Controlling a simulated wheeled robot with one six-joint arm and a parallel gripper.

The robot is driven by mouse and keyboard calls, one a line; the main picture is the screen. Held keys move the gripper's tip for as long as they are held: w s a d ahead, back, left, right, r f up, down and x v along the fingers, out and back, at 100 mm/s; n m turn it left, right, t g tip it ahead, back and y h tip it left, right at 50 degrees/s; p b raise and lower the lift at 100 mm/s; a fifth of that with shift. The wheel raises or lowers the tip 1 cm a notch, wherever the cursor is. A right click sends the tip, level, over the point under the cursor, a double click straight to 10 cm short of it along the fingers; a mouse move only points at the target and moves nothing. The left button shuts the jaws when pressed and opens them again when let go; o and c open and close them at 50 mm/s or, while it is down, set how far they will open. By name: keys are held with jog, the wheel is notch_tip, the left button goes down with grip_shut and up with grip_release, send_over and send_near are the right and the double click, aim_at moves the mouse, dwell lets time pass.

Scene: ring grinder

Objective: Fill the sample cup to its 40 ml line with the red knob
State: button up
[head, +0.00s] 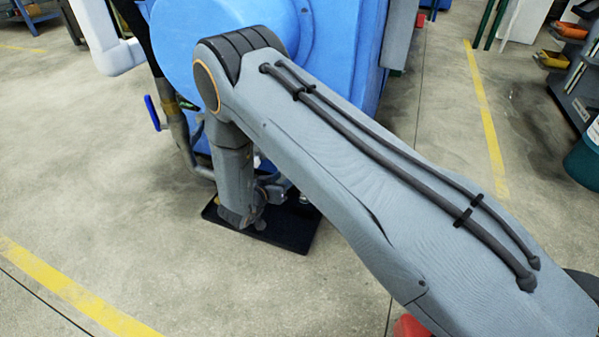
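My arm reaches from the lower right to the blue machine (335,45), and its wrist points down over a black tray (290,241) on the floor. The area of my gripper (259,224) is at the lower end of the wrist, mostly hidden by it; I cannot tell whether it is open or holds anything. Small grey fittings (272,190) show just right of the wrist, partly covered by the arm. I cannot make out the sample cup, its 40 ml line or the red knob.
A pipe with a blue lever (152,112) stands left of my wrist. A thick white pipe (108,45) is at the upper left. Shelving with bins (575,75) and a dark green bin (584,160) stand at the right. Concrete floor at the left is clear, with yellow lines.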

jog(key=b+x, duration=0.1)
jog(key=x, duration=0.3)
jog(key=b+x, duration=0.1)
jog(key=x, duration=0.2)
jog(key=shift+w+a+f+b, duration=0.15)
jog(key=shift+a+b, duration=0.1)
jog(key=shift+b, duration=0.1)
